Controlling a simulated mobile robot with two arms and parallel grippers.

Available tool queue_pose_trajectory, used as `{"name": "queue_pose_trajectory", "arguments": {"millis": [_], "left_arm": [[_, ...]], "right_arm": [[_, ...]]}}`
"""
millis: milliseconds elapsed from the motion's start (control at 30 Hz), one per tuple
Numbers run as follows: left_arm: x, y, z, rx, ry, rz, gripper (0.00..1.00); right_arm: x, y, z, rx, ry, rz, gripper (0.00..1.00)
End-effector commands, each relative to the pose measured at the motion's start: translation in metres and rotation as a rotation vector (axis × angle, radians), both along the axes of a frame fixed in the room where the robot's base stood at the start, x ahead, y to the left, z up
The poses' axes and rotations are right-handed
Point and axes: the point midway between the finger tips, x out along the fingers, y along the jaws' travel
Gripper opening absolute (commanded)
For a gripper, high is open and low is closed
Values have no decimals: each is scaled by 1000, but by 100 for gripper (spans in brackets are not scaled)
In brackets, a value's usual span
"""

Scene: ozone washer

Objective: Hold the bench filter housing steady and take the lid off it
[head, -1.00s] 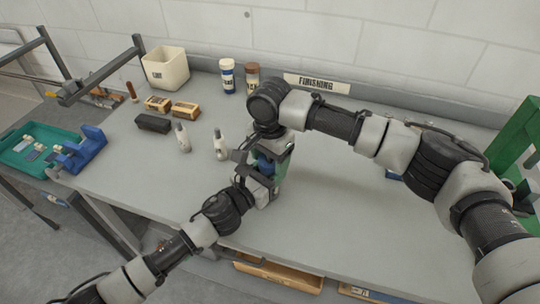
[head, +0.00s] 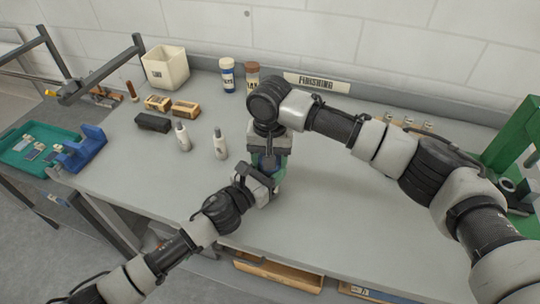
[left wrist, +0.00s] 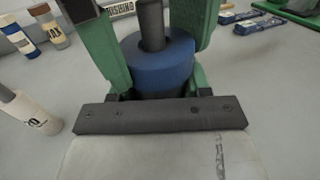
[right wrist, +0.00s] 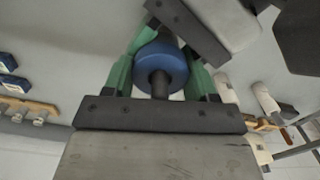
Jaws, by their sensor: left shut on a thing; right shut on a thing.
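The filter housing (head: 266,162) stands on the bench between my two grippers and is mostly hidden by them in the head view. Its blue round part with a dark central stem shows in the left wrist view (left wrist: 162,62) and, from above, in the right wrist view (right wrist: 163,66). My left gripper (head: 270,175) comes in low from the front left and is shut on the housing. My right gripper (head: 268,156) points down from above, its green fingers shut on the lid's sides. I cannot make out a gap between lid and housing.
Two white bottles (head: 182,137) (head: 220,144) stand close left of the grippers. A black block (head: 153,122), brushes (head: 185,108), a white bin (head: 165,67) and two jars (head: 227,76) (head: 252,77) are farther back. A green stand (head: 518,150) is at right.

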Motion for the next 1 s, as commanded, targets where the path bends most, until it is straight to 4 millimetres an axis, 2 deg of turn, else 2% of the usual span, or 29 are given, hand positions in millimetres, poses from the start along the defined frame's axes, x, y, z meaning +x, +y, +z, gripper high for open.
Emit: {"name": "queue_pose_trajectory", "arguments": {"millis": [100,133,300,733,1000], "left_arm": [[0,0,0,0,0,1,0],[0,0,0,0,0,1,0],[0,0,0,0,0,1,0],[-1,-2,0,-1,0,-5,0],[-1,-2,-1,0,3,-4,0]], "right_arm": [[0,0,0,-1,1,-1,29],[0,0,0,-1,1,-2,59],[0,0,0,1,1,-2,83],[-1,3,2,8,0,3,83],[-1,4,37,9,-2,4,83]]}}
